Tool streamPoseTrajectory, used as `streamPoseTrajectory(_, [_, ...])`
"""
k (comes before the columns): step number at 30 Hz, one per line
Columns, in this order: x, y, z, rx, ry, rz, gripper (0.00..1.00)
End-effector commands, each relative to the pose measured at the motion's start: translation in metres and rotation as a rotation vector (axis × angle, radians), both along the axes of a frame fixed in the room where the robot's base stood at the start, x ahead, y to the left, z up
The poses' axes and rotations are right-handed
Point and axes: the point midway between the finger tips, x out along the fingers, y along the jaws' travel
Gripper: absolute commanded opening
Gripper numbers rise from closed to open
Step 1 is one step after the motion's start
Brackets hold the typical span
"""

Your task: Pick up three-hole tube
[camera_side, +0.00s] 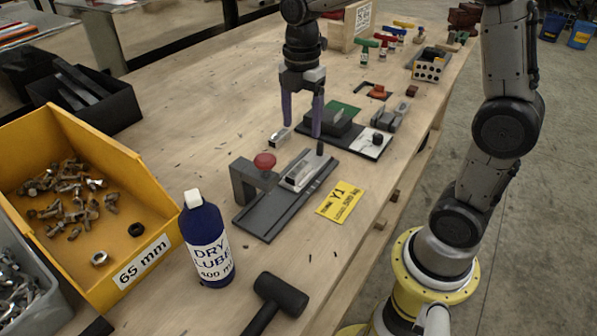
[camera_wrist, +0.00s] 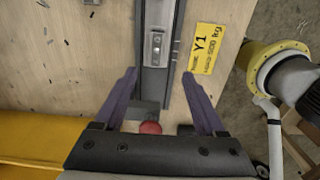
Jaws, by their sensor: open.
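My gripper (camera_side: 302,131) is open, with its two purple fingers apart and nothing between them, above the table. It also shows in the wrist view (camera_wrist: 160,72), above the dark fixture (camera_side: 262,220) with the red knob (camera_side: 264,161). A silver metal piece (camera_side: 304,172) lies along the fixture's channel. In the wrist view this piece (camera_wrist: 157,46) shows dark marks like holes, ahead of the fingertips. A short silver tube (camera_side: 279,139) lies on bare wood behind the fixture; only its end shows at the wrist view's top edge (camera_wrist: 91,2). I cannot count either piece's holes.
A yellow Y1 label (camera_side: 341,202) lies right of the fixture. A second fixture (camera_side: 371,143) stands behind it. Bare wood lies between.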

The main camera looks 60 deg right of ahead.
Motion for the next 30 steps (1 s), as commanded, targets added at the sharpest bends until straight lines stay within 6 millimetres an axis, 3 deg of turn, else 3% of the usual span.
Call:
streamPoseTrajectory(9, [-0.001, 0.0, -0.057, 0.0, 0.003, -0.001, 0.72])
streamPoseTrajectory(17, [0.0, -0.001, -0.076, 0.0, 0.001, -0.001, 0.72])
streamPoseTrajectory(25, [0.006, -0.004, -0.112, 0.0, 0.004, -0.001, 0.72])
streamPoseTrajectory(30, [0.007, -0.004, -0.122, 0.0, -0.002, -0.001, 0.72])
